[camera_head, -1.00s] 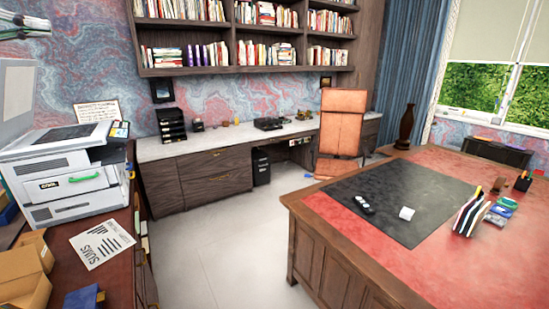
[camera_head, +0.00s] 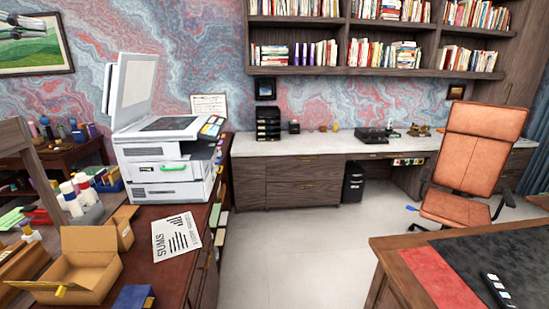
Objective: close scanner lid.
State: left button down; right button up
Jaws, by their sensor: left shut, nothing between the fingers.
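The white scanner (camera_head: 165,165) stands on the dark wooden cabinet at left. Its lid (camera_head: 135,90) is open, standing up and leaning slightly back on the left side of the glass (camera_head: 172,124). The dark glass is bare, and a control panel (camera_head: 211,127) sits at its right. My left gripper (camera_head: 42,30) shows at the top left corner in front of a framed picture. It is shut and empty, apart from the lid and to its left. My right gripper is out of view.
An open cardboard box (camera_head: 75,265) and a printed sheet (camera_head: 176,236) lie in front of the scanner. Bottles (camera_head: 72,195) stand to its left. An orange chair (camera_head: 470,160) and a red-and-black desk (camera_head: 450,265) are at right. Open floor (camera_head: 300,240) lies between.

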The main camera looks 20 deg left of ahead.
aim_at(129, 83)
jog(key=i+u, duration=0.6)
jog(key=i, duration=0.25)
jog(key=i+u, duration=0.15)
jog(key=i, duration=0.65)
jog(key=i+l+u, duration=0.15)
jog(key=i, duration=0.65)
jog(key=i+l+u, duration=0.15)
jog(key=i+u, duration=0.25)
jog(key=i, duration=0.5)
